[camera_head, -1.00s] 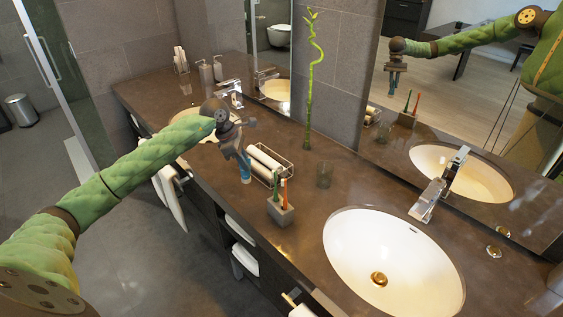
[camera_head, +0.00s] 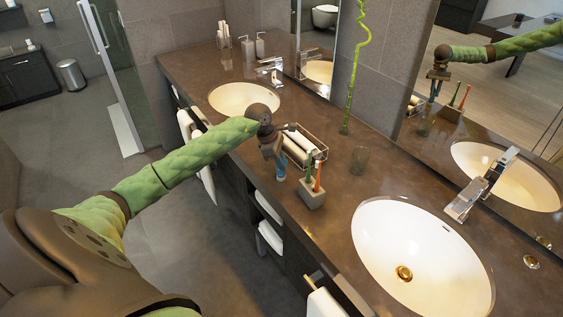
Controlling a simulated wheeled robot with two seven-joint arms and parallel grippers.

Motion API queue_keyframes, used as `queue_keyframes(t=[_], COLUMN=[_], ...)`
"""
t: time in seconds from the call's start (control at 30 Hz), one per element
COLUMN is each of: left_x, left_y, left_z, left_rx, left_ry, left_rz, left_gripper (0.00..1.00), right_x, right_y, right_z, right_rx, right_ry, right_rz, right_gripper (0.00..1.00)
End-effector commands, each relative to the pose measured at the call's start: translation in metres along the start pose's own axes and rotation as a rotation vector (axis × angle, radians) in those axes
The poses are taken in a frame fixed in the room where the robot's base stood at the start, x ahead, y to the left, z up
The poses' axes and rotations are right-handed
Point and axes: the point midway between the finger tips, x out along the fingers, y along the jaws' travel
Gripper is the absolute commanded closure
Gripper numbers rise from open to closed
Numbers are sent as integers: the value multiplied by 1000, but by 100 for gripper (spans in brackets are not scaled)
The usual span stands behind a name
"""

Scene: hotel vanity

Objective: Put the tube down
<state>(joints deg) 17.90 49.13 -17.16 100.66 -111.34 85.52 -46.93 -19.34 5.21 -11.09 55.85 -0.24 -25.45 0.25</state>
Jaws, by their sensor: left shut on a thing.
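The tube (camera_head: 281,169) is blue and upright, its lower part showing below the jaws of my left gripper (camera_head: 277,156). The left gripper points down and is shut on the tube at the front part of the brown counter (camera_head: 330,240). The tube's upper part is hidden by the jaws. Its lower end is at or just above the counter; I cannot tell if it touches. My right gripper is not in view.
A grey holder (camera_head: 312,194) with a green and an orange toothbrush stands just right of the tube. A wire basket (camera_head: 306,148) of rolled towels is behind it. A glass (camera_head: 359,160) stands farther right. White sinks (camera_head: 420,240) lie either side.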

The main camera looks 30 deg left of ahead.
Motion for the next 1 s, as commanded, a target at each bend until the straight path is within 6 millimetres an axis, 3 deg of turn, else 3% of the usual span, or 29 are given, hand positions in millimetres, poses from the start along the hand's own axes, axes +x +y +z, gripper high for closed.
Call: queue_keyframes(t=[0.37, 0.4, 0.5, 0.87, 1.0], left_x=[1, 1, 1, -1, -14], left_y=[0, 0, 0, 0, 1], left_z=[0, 0, 0, 0, 0], left_rx=[0, 0, 0, 0, 0], left_ry=[-1, -1, -1, -1, 0], left_rz=[1, 1, 1, 0, 2], left_gripper=[100, 83, 63, 63, 63], right_x=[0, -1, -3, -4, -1], right_y=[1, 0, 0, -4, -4], right_z=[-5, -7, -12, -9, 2], right_rx=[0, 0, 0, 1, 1], right_ry=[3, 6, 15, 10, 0], right_rz=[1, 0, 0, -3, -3], right_gripper=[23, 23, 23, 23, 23])
